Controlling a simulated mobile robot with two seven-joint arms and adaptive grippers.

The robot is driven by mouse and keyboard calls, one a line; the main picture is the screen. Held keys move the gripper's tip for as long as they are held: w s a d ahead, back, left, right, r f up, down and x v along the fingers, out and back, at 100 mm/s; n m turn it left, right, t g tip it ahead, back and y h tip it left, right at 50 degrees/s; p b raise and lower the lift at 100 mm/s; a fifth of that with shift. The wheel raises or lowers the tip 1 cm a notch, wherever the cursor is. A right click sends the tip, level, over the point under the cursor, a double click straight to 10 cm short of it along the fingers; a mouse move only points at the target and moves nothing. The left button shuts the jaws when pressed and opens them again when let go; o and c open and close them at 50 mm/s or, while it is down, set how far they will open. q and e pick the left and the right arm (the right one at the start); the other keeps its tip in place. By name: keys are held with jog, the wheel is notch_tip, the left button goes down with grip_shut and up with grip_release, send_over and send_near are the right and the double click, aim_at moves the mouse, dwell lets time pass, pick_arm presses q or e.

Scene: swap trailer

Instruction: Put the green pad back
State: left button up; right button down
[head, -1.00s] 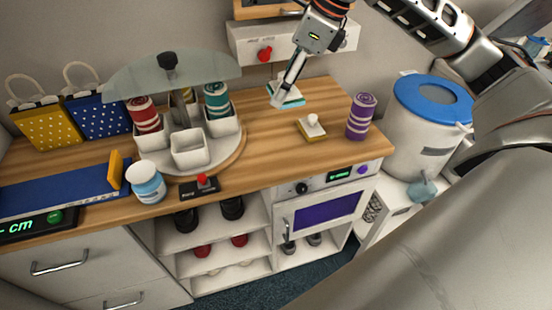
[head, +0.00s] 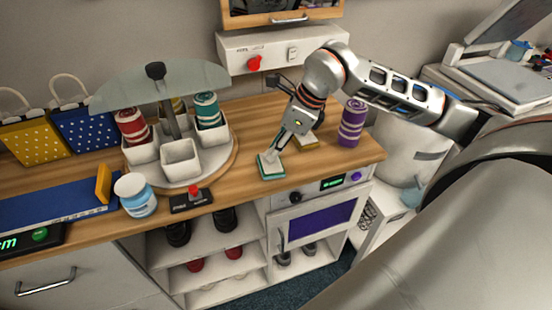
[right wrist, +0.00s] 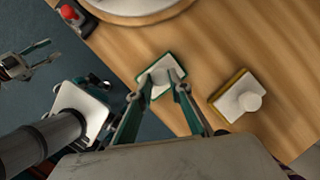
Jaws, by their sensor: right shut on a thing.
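The green pad (head: 270,173) has a pale top and green edges; it is at the counter's front edge, left of the yellow pad. My right gripper (head: 278,148) is shut on its handle from above. In the right wrist view the green pad (right wrist: 172,64) shows between the fingertips (right wrist: 164,86), which hide part of its handle. I cannot tell whether it touches the counter. My left gripper (right wrist: 45,54) shows at the left of the right wrist view, its fingers apart and empty, away from the counter.
A yellow pad (right wrist: 238,96) with a white knob lies on the wooden counter (right wrist: 280,50). A purple roll (head: 352,122) stands behind it. A carousel with white bins (head: 181,162) and a red-knobbed switch (head: 193,200) are to the left.

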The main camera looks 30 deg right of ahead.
aim_at(276, 162)
jog(key=f, duration=0.2)
jog(key=s+f, duration=0.1)
jog(key=f, duration=0.1)
jog(key=shift+a, duration=0.1)
jog(key=shift+w+f, duration=0.15)
jog(key=shift+f, duration=0.1)
jog(key=c, duration=1.4)
grip_release()
jog(key=o, duration=1.2)
jog(key=shift+w+f, duration=0.15)
jog(key=shift+w, duration=0.2)
jog(key=shift+c, duration=0.2)
jog(key=shift+s+r, duration=0.15)
jog(key=shift+r, duration=0.2)
jog(key=v, duration=1.2)
jog(key=shift+r, duration=0.1)
